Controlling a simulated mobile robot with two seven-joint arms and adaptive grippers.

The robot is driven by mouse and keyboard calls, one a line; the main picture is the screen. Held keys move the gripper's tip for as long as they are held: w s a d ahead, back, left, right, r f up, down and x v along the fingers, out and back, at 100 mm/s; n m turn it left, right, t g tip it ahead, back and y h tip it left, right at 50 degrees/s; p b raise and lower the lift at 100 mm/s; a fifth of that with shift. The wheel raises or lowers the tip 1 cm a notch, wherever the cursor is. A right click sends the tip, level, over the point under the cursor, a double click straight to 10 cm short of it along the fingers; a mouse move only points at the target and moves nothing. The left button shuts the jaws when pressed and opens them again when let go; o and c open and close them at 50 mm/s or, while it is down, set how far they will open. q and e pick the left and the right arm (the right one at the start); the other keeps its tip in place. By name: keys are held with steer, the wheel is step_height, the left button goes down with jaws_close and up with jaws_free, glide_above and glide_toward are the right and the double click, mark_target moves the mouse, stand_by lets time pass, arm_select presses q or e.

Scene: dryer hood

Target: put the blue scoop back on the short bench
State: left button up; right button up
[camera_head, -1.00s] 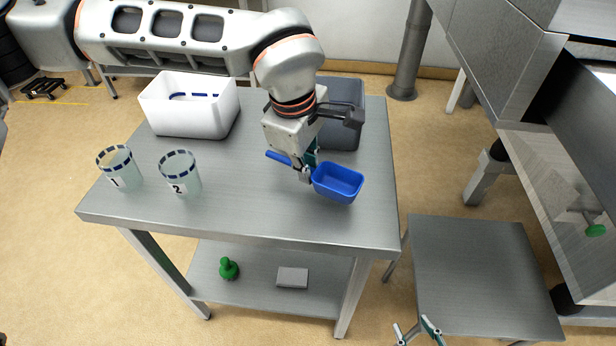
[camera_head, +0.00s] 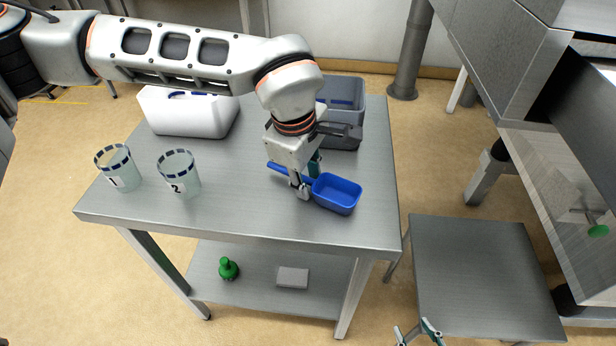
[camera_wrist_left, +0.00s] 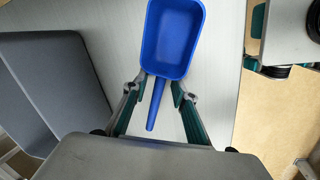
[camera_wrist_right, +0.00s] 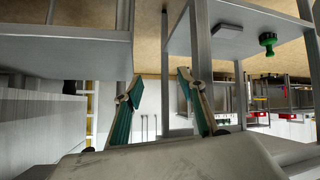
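The blue scoop (camera_head: 337,193) lies on the steel bench (camera_head: 250,225), right of its middle, tray to the right and handle to the left. In the left wrist view the scoop (camera_wrist_left: 172,38) shows its handle between the two fingers.
A white bin (camera_head: 185,115) and a grey bin (camera_head: 345,115) stand at the bench's back. Cups 1 (camera_head: 117,168) and 2 (camera_head: 180,175) stand left. A green bottle (camera_head: 228,268) and a grey block (camera_head: 292,277) are on the lower shelf. The bench's front strip is clear.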

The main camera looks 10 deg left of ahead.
arm_select(q)
steer(key=p+v, duration=0.1)
steer(key=v, duration=1.1)
steer(key=shift+r+p, duration=0.2)
steer(key=shift+p, duration=0.1)
